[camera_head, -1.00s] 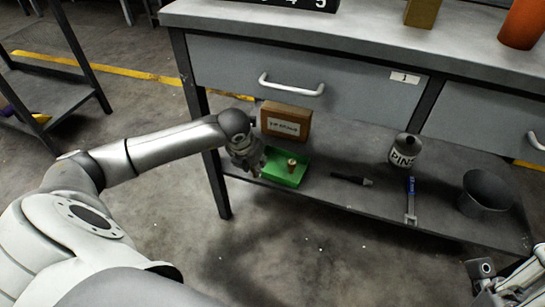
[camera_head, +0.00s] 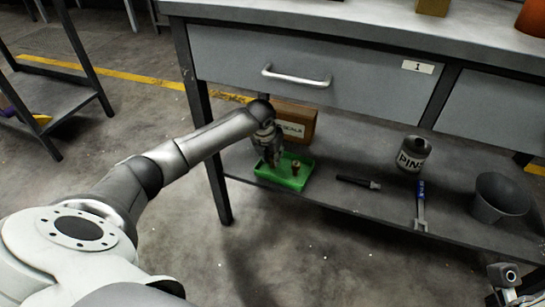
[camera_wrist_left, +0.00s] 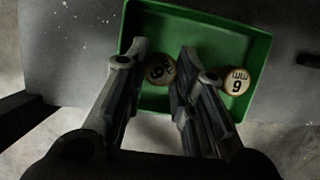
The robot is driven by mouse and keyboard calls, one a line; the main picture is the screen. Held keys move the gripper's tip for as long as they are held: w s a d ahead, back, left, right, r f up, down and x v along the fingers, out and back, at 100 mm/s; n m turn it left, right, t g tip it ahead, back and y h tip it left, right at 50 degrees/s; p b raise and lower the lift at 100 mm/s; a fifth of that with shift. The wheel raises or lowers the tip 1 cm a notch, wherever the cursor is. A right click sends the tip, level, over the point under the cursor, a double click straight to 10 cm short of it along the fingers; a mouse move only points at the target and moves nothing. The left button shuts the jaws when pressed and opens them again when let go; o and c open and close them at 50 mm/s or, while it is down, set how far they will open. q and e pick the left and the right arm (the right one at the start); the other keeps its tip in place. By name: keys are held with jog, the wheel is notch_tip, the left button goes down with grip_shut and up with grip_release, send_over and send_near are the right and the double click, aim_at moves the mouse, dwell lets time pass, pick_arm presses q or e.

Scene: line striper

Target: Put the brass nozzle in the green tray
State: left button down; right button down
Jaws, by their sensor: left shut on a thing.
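The green tray (camera_head: 300,183) lies on the lower shelf, and it also shows in the left wrist view (camera_wrist_left: 255,45). One brass nozzle (camera_head: 296,168) stands in its right part; in the left wrist view its round top (camera_wrist_left: 237,82) reads 9 MM. My left gripper (camera_head: 274,163) is over the left part of the tray. In the left wrist view its fingers (camera_wrist_left: 162,58) are shut on another round-topped brass nozzle (camera_wrist_left: 160,69). I cannot tell whether this one touches the tray floor. At the lower right, part of my right arm shows; its jaws are not clear.
A cardboard box (camera_head: 297,120) stands behind the tray. The drawer handle (camera_head: 297,77) juts out above the shelf.

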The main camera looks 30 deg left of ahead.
pick_arm(q)
jog(key=shift+w+f, duration=0.15)
jog(key=shift+w, duration=0.05)
jog(key=shift+f, duration=0.1)
jog(key=c, duration=1.2)
grip_release()
jog(key=shift+s, duration=0.1)
